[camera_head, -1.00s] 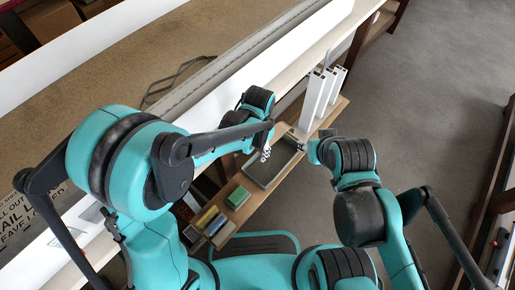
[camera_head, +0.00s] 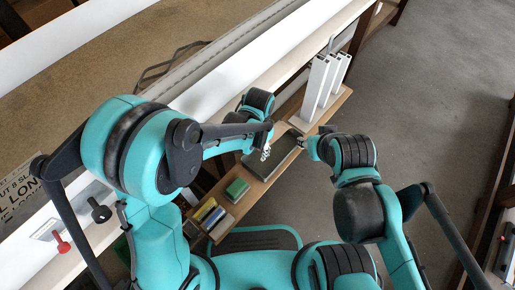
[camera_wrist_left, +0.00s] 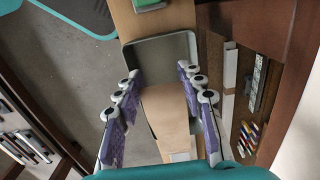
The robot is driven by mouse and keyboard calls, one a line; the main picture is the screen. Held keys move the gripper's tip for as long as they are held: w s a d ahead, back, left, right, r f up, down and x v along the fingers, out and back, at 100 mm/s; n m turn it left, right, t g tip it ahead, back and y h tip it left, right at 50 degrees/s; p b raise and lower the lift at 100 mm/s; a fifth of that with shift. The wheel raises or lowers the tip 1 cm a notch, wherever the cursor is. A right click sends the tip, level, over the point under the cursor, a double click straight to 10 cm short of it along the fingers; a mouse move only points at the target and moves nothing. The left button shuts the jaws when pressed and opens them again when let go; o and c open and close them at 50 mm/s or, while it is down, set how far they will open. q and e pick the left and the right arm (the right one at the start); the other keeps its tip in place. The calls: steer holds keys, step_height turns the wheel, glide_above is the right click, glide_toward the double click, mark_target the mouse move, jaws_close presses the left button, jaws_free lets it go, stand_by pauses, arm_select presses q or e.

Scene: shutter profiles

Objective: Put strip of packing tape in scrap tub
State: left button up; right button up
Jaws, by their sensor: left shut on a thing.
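The scrap tub (camera_head: 283,167) is a shallow dark grey tray on a narrow wooden shelf in the head view. My left gripper (camera_head: 265,153) is above it, and it shows at close range in the left wrist view (camera_wrist_left: 160,98). There a flat tan piece (camera_wrist_left: 165,108), which looks like the strip of packing tape, lies between its purple-padded fingers. The gripper is shut on it, with the grey tub (camera_wrist_left: 158,48) behind and below. My right gripper (camera_head: 302,143) is beside the tub's right end; its fingers are too small to read.
A green box (camera_head: 237,189) and small coloured items (camera_head: 208,213) stand on the shelf on the near side of the tub. White upright profiles (camera_head: 322,78) stand at its far end. The long workbench (camera_head: 110,75) runs along the left. Grey floor is open at right.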

arm_select(q)
steer(key=o, duration=0.8)
steer(key=shift+o, duration=0.2)
step_height(320, 180, up, 12)
steer(key=shift+d, duration=0.1)
stand_by(0.7)
